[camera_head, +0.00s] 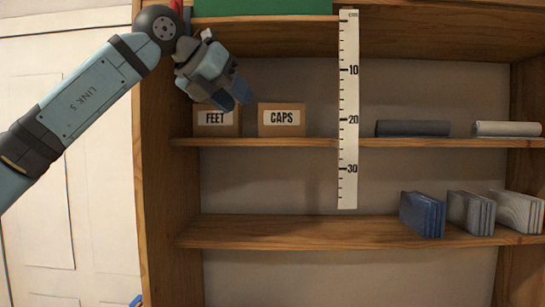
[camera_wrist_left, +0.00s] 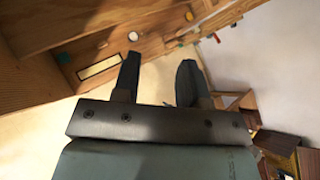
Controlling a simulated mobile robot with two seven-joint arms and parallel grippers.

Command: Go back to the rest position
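My left gripper (camera_head: 234,96) is raised at the upper left of the wooden shelf unit (camera_head: 290,232), in front of its upper compartment. Its fingers point down and to the right, close to the box marked FEET (camera_head: 216,125), whose top edge it partly covers. I cannot tell from the head view how far it is from the box. In the left wrist view the two dark fingers (camera_wrist_left: 158,80) stand apart with nothing between them. My right gripper is in neither view.
A box marked CAPS (camera_head: 282,120) stands right of FEET. A white ruler (camera_head: 348,110) hangs before the shelves. Dark (camera_head: 413,128) and pale (camera_head: 507,129) rolls lie right on the same shelf. Blue (camera_head: 422,214), grey (camera_head: 470,212) and pale (camera_head: 518,211) stacks stand below. The lower shelf's left is bare.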

